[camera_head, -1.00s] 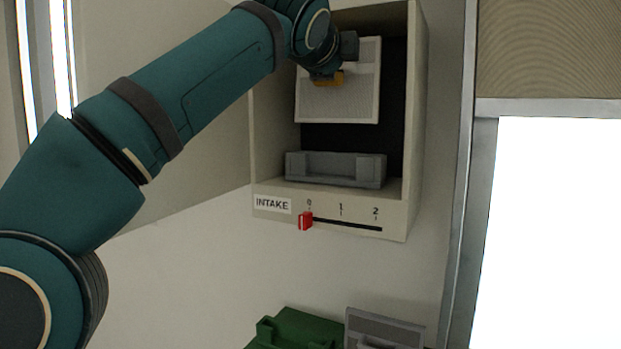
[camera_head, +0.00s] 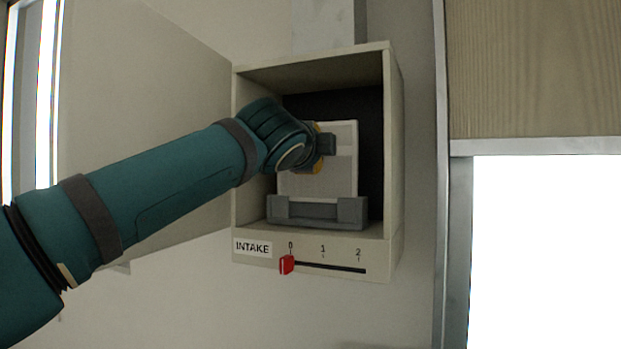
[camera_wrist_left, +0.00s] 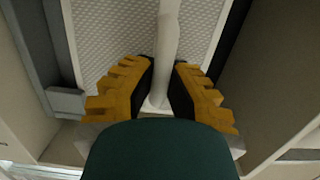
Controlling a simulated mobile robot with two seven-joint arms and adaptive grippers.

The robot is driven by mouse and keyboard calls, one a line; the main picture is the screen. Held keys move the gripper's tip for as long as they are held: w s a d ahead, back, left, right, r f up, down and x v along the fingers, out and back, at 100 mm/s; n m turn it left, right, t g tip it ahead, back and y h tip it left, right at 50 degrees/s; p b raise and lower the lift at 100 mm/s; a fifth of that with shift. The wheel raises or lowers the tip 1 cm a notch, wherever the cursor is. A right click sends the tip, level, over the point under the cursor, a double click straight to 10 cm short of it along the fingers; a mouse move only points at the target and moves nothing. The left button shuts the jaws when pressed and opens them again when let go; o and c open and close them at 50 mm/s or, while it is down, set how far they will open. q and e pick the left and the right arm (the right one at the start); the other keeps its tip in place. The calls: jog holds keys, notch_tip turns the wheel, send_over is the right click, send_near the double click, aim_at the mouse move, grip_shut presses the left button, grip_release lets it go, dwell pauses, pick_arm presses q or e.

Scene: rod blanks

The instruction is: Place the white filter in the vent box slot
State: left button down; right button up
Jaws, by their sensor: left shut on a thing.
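The white filter (camera_head: 343,175), a flat mesh panel with a pale frame, stands nearly upright inside the vent box (camera_head: 394,150). Its lower edge is hidden behind the front of the grey slot holder (camera_head: 316,211) on the box floor; how deep it sits cannot be told. My left gripper (camera_head: 322,148) is in front of the filter. In the left wrist view, the gripper's yellow fingers (camera_wrist_left: 160,90) are shut on the filter's white handle (camera_wrist_left: 165,50), with the mesh (camera_wrist_left: 112,35) behind. My right gripper is not in view.
The box front has an INTAKE label (camera_head: 253,248) and a red slider (camera_head: 287,264) at 0. The box walls stand close around my left wrist. A metal frame (camera_head: 455,230) runs up the wall to the right.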

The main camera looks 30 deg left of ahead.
pick_arm(q)
jog(key=shift+f+b, duration=0.5)
jog(key=shift+f, duration=1.05)
jog(key=shift+s+f, duration=0.1)
jog(key=c, duration=1.1)
grip_release()
jog(key=s, duration=0.4)
jog(key=s+d+b, duration=0.1)
jog(key=s, duration=0.2)
jog(key=s+d+b, duration=0.1)
jog(key=s, duration=0.3)
jog(key=shift+s+d, duration=0.1)
jog(key=shift+s, duration=0.25)
